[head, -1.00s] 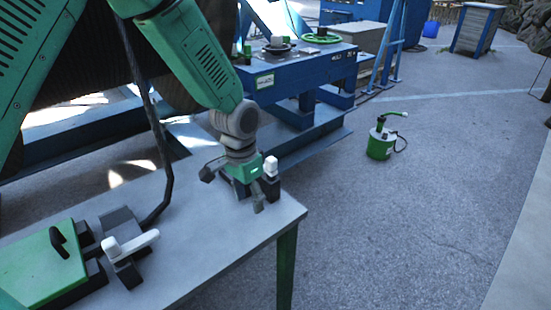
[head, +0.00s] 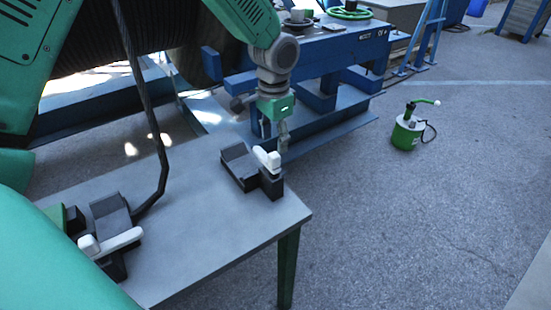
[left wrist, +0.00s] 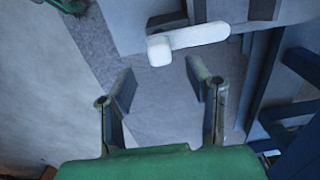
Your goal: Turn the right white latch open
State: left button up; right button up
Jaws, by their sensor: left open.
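The right white latch (head: 267,159) sits on a dark clamp block (head: 239,167) near the table's far right corner. In the left wrist view it is a white lever (left wrist: 190,42) lying across the top, just beyond my fingertips. My left gripper (head: 273,137) is beyond and slightly above the latch in the head view. Its two fingers (left wrist: 160,80) are apart with nothing between them, and I see no contact with the latch. A second white latch (head: 112,242) sits on another clamp at the left. My right gripper is not in view.
The grey table (head: 205,215) is clear between the two clamps. A black cable (head: 150,110) runs down to the left clamp. A blue frame (head: 325,60) stands behind, close to my left gripper. A green canister (head: 406,133) stands on the floor at right.

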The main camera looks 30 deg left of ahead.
aim_at(274, 154)
pick_arm(q)
notch_tip(274, 154, down, 7)
jog(key=shift+r, duration=0.1)
dwell(0.3)
jog(key=shift+r, duration=0.1)
grip_shut()
